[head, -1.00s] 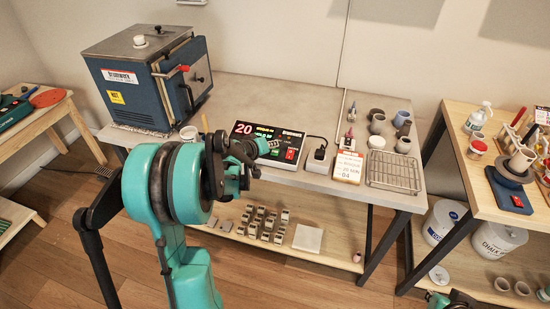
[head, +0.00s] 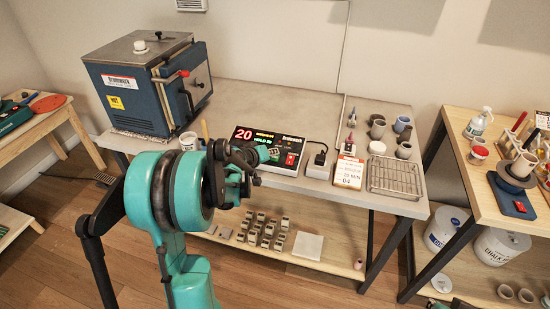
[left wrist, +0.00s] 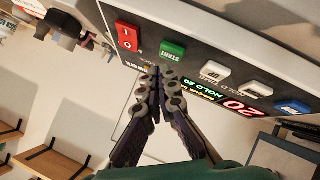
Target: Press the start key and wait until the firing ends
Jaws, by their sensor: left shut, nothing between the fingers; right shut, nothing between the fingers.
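The kiln controller (head: 291,171) lies near the table's front edge, its display showing a red 20 and a green HOLD line. In the left wrist view, its green START key (left wrist: 172,50) sits between the red rocker switch (left wrist: 128,37) and a white key (left wrist: 215,71). My left gripper (left wrist: 161,73) is shut and empty, its tips close to the START key; I cannot tell whether they touch it. In the head view my left wrist covers part of the controller and hides the fingers. The blue kiln (head: 150,90) stands at the table's back left.
A black plug on a white socket block (head: 318,170), a sign card (head: 349,172) and a wire rack (head: 395,178) stand right of the controller. A cup (head: 188,141) stands to its left. Small pots stand behind the rack. The table's middle behind the controller is clear.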

